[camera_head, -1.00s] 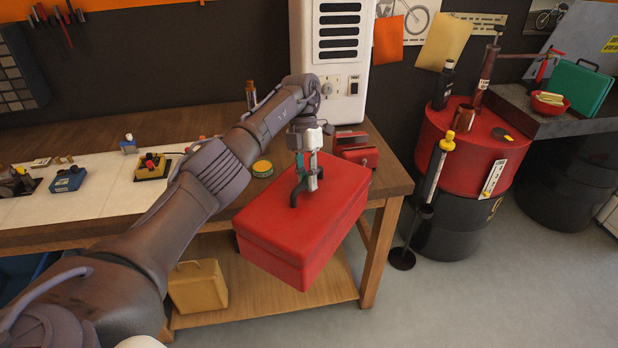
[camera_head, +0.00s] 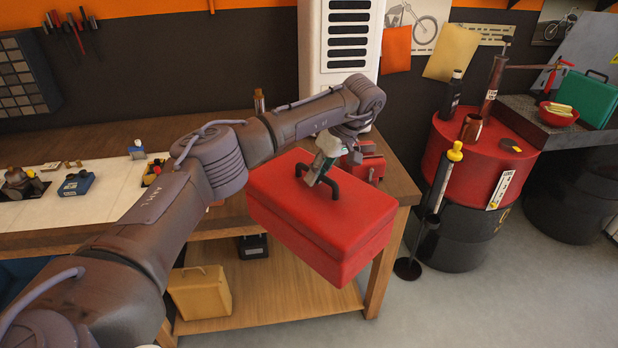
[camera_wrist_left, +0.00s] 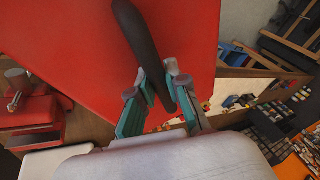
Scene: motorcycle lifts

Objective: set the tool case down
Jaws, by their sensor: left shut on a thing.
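The tool case is a red box (camera_head: 318,226) with a dark handle on its lid. It hangs from my left gripper (camera_head: 318,172) in front of the workbench's right end, in the head view. The gripper is shut on the black handle, and the case looks slightly tilted. In the left wrist view the teal-padded fingers (camera_wrist_left: 160,92) close on the dark handle (camera_wrist_left: 138,35), with the red lid (camera_wrist_left: 75,50) filling much of the picture. The underside of the case is hidden. My right gripper is not in view.
The wooden workbench (camera_head: 402,184) carries small parts on a white mat (camera_head: 105,205) and a red vise (camera_head: 372,163) behind the case. A tan case (camera_head: 200,292) sits on its lower shelf. A red drum (camera_head: 470,165) stands to the right. Grey floor (camera_head: 480,310) is clear at front right.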

